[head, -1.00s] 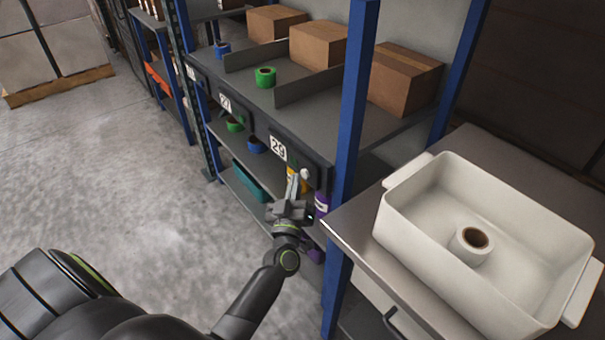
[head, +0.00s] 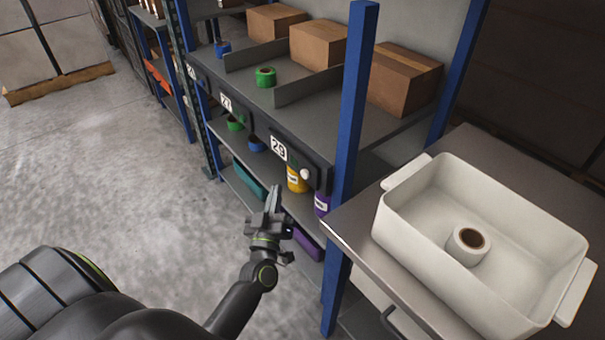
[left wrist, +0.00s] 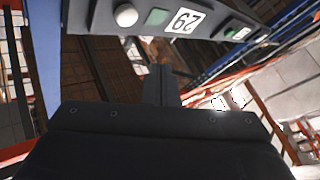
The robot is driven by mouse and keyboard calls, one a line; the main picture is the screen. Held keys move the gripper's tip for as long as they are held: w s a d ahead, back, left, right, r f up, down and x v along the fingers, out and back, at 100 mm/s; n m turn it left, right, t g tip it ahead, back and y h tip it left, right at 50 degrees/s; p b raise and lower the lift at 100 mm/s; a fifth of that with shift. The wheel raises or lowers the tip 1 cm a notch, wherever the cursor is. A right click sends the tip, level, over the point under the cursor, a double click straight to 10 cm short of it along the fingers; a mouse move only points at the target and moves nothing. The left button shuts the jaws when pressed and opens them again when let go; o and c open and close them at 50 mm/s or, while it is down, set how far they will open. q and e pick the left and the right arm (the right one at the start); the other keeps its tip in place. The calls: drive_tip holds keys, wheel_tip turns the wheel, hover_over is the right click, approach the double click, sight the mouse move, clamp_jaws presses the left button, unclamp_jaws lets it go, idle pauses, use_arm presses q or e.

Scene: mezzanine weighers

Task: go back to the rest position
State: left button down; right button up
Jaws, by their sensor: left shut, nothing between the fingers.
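My left gripper (head: 274,197) is shut and empty. It is in front of the shelf rack, below the "29" label (head: 279,148) and apart from the shelf edge. In the left wrist view its closed fingers (left wrist: 160,84) point toward the dark label strip (left wrist: 205,22), which carries a white round button (left wrist: 125,15) and a green square. My right gripper is not in view.
A blue post (head: 350,120) stands right of my gripper. A metal table (head: 345,222) holds a white tray (head: 405,225) with a tape roll (head: 467,245). Grey floor at left is clear.

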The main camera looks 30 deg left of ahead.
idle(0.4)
